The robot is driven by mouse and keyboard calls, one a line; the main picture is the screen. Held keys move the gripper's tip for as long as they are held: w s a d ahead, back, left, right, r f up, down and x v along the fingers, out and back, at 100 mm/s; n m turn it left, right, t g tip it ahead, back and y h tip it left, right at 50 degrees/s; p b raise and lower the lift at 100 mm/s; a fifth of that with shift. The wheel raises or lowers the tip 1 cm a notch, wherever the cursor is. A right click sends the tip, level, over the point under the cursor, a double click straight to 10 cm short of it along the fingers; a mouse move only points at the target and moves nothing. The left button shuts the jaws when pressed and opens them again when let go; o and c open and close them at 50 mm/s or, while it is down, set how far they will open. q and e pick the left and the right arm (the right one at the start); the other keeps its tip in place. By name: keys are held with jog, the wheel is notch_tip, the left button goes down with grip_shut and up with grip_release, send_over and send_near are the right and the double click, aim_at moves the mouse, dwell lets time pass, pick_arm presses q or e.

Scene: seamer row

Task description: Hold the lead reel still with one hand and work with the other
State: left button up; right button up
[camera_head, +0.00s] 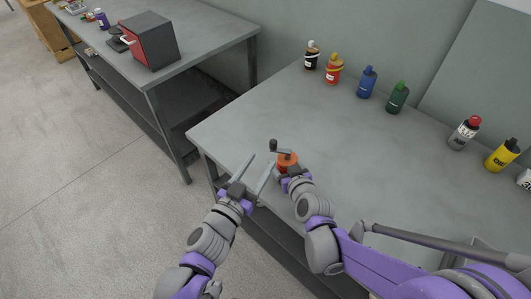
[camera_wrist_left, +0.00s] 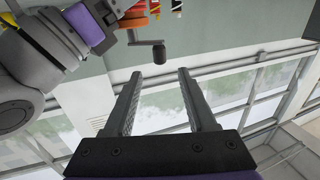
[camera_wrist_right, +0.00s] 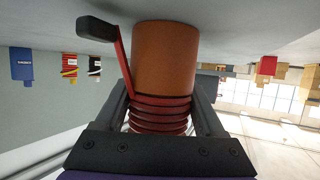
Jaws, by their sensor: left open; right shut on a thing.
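The lead reel (camera_head: 287,162) has an orange drum, red coils and a dark crank-like part with a black knob (camera_head: 273,145). It is near the bench's left front edge. My right gripper (camera_wrist_right: 160,95) is shut on the reel around the red coils, which partly hide between its fingers. A red strip runs from the coils to the black end (camera_wrist_right: 96,28). My left gripper (camera_head: 263,160) is open and empty, left of the reel and apart from it. In the left wrist view, the black knob (camera_wrist_left: 148,52) lies beyond the fingertips.
Several bottles, including blue (camera_head: 367,82), green (camera_head: 397,97) and yellow (camera_head: 501,155), stand along the grey bench's (camera_head: 350,150) back. The bench middle is clear. A second bench (camera_head: 200,50) at the back left bears a dark box with a red front (camera_head: 149,41).

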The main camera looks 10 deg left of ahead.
aim_at(280, 149)
pick_arm(q)
jog(key=shift+s, duration=0.2)
jog(key=shift+a, duration=0.1)
jog(key=w+a+m+g+h, duration=0.35)
jog(key=m+g+h, duration=0.25)
jog(key=h, duration=0.2)
jog(key=x, duration=1.1)
jog(key=shift+d, duration=0.15)
jog(key=shift+w, duration=0.1)
